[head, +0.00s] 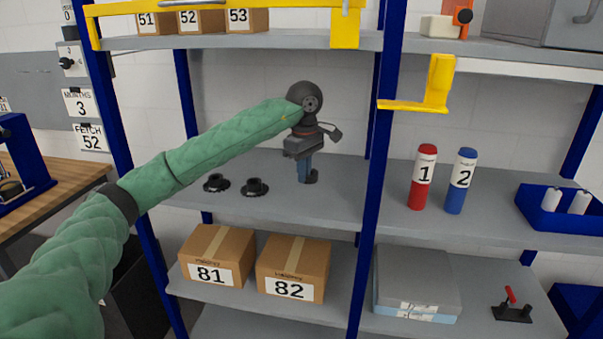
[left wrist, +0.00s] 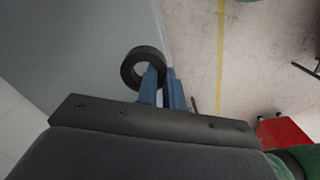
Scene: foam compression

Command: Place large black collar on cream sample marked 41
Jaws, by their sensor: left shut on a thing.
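My left gripper (head: 304,172) hangs over the middle shelf, its blue fingers pointing down. It is shut on a black collar (head: 313,177), a thick plain ring, held at the fingertips. In the left wrist view the collar (left wrist: 131,71) shows as a ring, with the blue fingers (left wrist: 158,86) at its edge. Whether the collar touches the shelf I cannot tell. Two smaller black flanged pieces (head: 216,183) (head: 255,187) stand on the shelf to the left of the gripper. No cream sample marked 41 is in view. My right gripper is not in view.
The middle shelf (head: 340,205) is clear around the gripper. A blue upright (head: 372,150) stands to its right, then red tube 1 (head: 423,177) and blue tube 2 (head: 460,181). Boxes 81 (head: 216,255) and 82 (head: 292,270) stand below. A yellow bracket (head: 436,85) projects at upper right.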

